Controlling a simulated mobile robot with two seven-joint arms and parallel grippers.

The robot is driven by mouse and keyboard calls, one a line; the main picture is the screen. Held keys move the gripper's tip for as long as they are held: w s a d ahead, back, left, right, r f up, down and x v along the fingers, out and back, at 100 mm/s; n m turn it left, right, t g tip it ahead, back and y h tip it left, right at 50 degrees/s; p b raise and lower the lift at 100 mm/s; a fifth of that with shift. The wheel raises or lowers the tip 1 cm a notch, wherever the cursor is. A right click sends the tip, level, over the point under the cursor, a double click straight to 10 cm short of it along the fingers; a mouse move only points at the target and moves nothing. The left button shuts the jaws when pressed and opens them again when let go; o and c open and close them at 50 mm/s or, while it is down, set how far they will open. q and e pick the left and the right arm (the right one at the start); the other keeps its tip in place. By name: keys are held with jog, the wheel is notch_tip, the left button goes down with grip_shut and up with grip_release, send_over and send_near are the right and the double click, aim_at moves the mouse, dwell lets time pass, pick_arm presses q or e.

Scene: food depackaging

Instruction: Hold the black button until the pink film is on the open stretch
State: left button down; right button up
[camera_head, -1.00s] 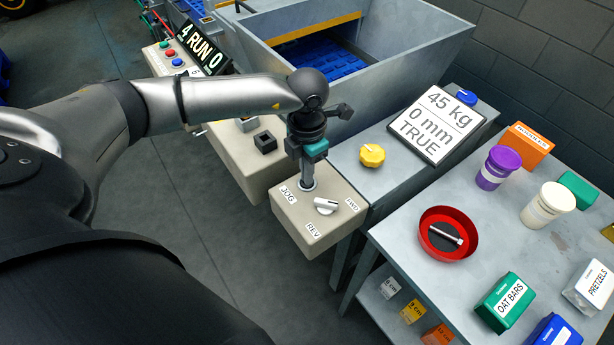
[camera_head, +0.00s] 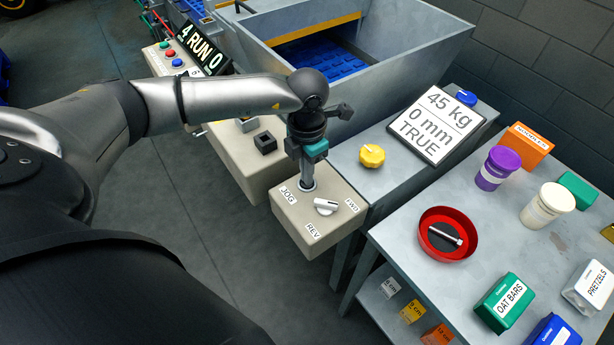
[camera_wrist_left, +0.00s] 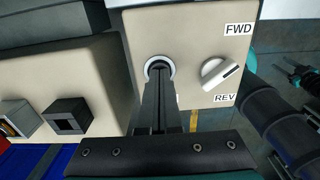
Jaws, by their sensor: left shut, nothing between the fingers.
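My left gripper (camera_head: 307,182) points straight down, shut and empty. Its fingertips meet the round pale collar (camera_wrist_left: 158,66) beside the JOG label (camera_head: 289,193) on a beige control box (camera_head: 305,235). They hide whatever button is inside the collar. In the left wrist view the shut fingers (camera_wrist_left: 158,80) cover the collar's middle. The selector knob (camera_head: 326,206) beside them stands between the FWD and REV labels. No pink film is visible in either view.
A square black control (camera_head: 265,143) sits on the neighbouring beige box. A grey bin with a blue ribbed bottom (camera_head: 320,58) stands behind. A yellow knob (camera_head: 372,155) and a display (camera_head: 436,124) reading 45 kg, 0 mm, TRUE are right. A table holds a red bowl (camera_head: 430,215) and food packs.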

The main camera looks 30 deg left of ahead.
pick_arm(q)
notch_tip(320, 180, up, 6)
jog(key=p, duration=0.4)
jog(key=shift+f, duration=0.1)
